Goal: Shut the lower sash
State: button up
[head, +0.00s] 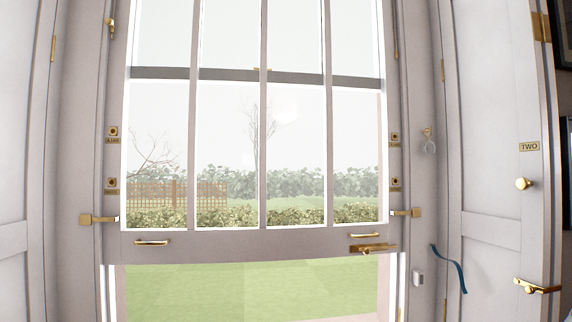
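The lower sash (222,243) is raised in the tall window, with an open gap below its bottom rail showing lawn. A brass lift handle (152,242) is on the rail at left, and another brass lift (364,235) is at right. A brass lever fitting (373,248) sits just under the right lift. A brass stop (98,219) at the left frame and a brass stop (405,212) at the right frame reach to the sash edges near its lower corners. My gripper is not in view.
Brass studs with small plaques (112,183) are on both side frames. A white shutter panel (500,180) marked TWO, with a brass knob (523,184) and latch (535,287), stands at right. A blue strap (452,268) hangs beside the window. A ring (429,146) hangs above it.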

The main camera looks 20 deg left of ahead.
aim_at(122, 245)
jog(key=u, duration=1.2)
jog(key=k, duration=1)
jog(key=u, duration=0.8)
jog(key=i, duration=1.45)
jog(key=z, duration=0.6)
